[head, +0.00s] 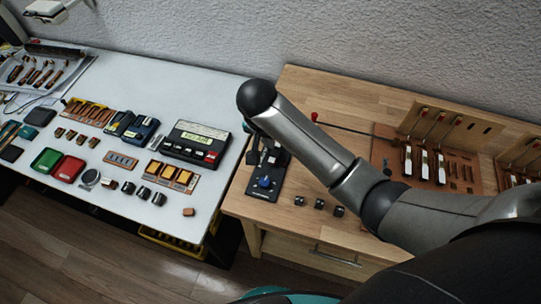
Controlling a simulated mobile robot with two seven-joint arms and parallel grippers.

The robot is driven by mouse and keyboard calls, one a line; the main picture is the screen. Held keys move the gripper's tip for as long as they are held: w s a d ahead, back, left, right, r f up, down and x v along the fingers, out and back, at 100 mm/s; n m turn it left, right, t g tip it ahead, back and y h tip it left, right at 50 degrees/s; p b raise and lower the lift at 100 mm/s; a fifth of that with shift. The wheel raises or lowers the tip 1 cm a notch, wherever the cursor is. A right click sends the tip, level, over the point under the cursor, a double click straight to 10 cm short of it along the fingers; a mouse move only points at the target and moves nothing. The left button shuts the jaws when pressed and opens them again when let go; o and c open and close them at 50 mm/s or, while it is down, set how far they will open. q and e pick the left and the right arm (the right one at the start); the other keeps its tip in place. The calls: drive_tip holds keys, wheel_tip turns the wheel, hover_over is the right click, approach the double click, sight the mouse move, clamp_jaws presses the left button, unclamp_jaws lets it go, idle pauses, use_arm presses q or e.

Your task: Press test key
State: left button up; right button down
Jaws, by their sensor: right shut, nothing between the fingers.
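My right arm comes in from the right and bends over the wooden bench. Its gripper (253,156) points down at the bench's left edge and is small, dark and partly hidden by the arm; it is shut and empty. It is beside a black device with a blue knob (264,182); I cannot tell whether they touch. A piano action model with white-faced keys (425,163) stands on a brown board at the right, away from the gripper. A second such model (517,181) is cut off at the right edge. Which key is the test key I cannot tell. My left gripper is out of view.
The white table (130,218) at left holds a meter with a display (196,143), green (46,160) and red (68,168) boxes, and several small parts. Several black blocks (319,204) lie on the wooden bench (345,98). A red-tipped rod (314,116) lies behind my arm.

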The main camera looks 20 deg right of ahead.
sight(271, 161)
drive_tip(key=x, duration=0.5)
drive_tip(key=b+x, duration=0.1)
drive_tip(key=x, duration=0.1)
drive_tip(key=shift+s+a+f, duration=0.2)
drive_tip(key=shift+s+f, duration=0.05)
drive_tip(key=shift+s, duration=0.05)
drive_tip(key=shift+f, duration=0.55)
drive_tip(key=shift+f, duration=0.55)
drive_tip(key=shift+r, duration=0.1)
drive_tip(key=shift+r+p, duration=0.75)
drive_tip(key=shift+p, duration=0.2)
